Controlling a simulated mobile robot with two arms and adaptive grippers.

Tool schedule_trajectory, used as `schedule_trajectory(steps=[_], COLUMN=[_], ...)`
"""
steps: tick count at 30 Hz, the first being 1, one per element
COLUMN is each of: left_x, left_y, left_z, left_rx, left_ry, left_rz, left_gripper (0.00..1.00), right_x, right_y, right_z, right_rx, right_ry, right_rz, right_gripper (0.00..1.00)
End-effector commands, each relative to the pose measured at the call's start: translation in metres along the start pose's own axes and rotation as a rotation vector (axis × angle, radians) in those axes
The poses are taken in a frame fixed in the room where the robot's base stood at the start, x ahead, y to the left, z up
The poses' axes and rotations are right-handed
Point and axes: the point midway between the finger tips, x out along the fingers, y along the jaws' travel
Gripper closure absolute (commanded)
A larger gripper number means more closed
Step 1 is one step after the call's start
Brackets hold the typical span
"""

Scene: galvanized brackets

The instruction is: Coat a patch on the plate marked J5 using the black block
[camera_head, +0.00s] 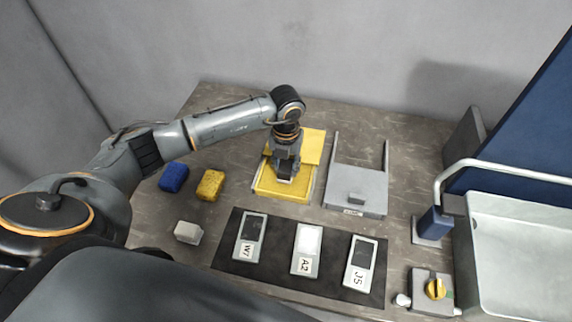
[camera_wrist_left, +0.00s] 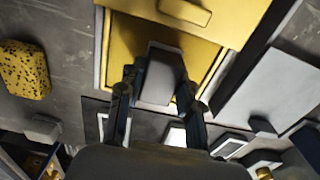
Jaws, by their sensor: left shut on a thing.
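My left gripper (camera_head: 285,168) is shut on a dark block (camera_wrist_left: 160,78), taken to be the black block, and holds it upright over the yellow tray (camera_head: 268,188). Whether the block touches the yellow surface I cannot tell. The yellow tray's lid (camera_head: 312,146) is at its back half. The plate marked J5 (camera_head: 357,279) lies at the right end of a black mat (camera_head: 275,280); its upper window is dark. Plates W1 (camera_head: 246,252) and A2 (camera_head: 303,266) lie to its left; W1's window is dark, A2's is pale. My right gripper is not in view.
A grey lidded tray (camera_head: 350,184) stands right of the yellow one. A blue sponge (camera_head: 174,177), a yellow sponge (camera_head: 210,184) and a pale grey block (camera_head: 188,232) lie at left. A basin (camera_head: 520,250), a metal tube (camera_head: 500,165) and a yellow knob (camera_head: 435,289) are at right.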

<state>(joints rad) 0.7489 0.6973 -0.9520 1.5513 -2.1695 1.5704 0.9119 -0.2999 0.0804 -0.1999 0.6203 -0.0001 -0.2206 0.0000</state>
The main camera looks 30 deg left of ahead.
Motion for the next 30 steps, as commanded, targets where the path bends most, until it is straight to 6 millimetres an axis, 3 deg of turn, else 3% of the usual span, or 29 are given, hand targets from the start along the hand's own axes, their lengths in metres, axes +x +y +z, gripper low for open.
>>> schedule_trajectory(steps=[30], left_x=[0.008], left_y=[-0.0001], left_z=[0.0], left_rx=[0.0], left_ry=[0.0], left_rz=[0.0], left_gripper=[0.9], right_x=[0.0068], right_y=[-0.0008], right_z=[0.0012], right_rx=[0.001], right_ry=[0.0], right_rz=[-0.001], right_gripper=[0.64])
